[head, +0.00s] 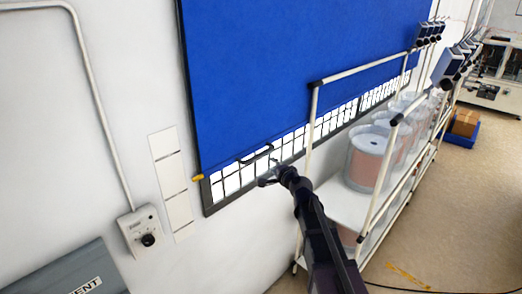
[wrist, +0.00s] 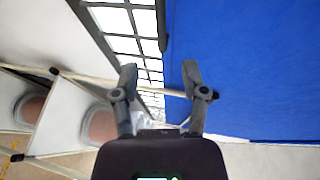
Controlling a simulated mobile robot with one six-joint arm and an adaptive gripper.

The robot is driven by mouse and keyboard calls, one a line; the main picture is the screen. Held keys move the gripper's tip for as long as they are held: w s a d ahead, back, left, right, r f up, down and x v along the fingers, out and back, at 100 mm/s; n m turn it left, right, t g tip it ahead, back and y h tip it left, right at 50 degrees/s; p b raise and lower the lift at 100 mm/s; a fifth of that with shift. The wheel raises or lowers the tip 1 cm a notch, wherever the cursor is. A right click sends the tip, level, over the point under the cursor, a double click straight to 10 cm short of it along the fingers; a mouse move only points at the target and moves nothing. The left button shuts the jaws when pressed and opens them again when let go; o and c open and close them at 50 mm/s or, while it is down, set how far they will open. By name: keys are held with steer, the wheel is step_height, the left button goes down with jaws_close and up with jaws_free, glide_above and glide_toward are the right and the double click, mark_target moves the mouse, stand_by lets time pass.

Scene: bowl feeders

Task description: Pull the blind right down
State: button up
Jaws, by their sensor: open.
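The blue blind (head: 300,70) hangs over most of the window, and a strip of barred window (head: 235,180) shows below its bottom edge. A dark handle (head: 256,154) sits at that edge, towards its left end. My gripper (head: 268,178) is open and empty just below the handle in the head view. In the wrist view my gripper (wrist: 160,72) has its two fingers apart. The handle (wrist: 162,28) shows beyond the fingertips, along the edge of the blind (wrist: 240,70), apart from both fingers. The exact distance to it is hard to tell.
A white-framed rack (head: 345,208) with clear tubs (head: 368,155) stands close to the right of my arm. A yellow tab (head: 198,177) is at the blind's lower left corner. A wall control box (head: 141,230) and a grey case (head: 75,272) are at left.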

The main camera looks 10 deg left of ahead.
mark_target(260, 154)
stand_by(0.4)
steer(key=b+x, duration=0.2)
steer(key=x, duration=1.1)
steer(key=shift+w+a+b, duration=0.2)
steer(key=shift+w+b, duration=0.1)
steer(key=shift+w, duration=0.05)
jaws_close()
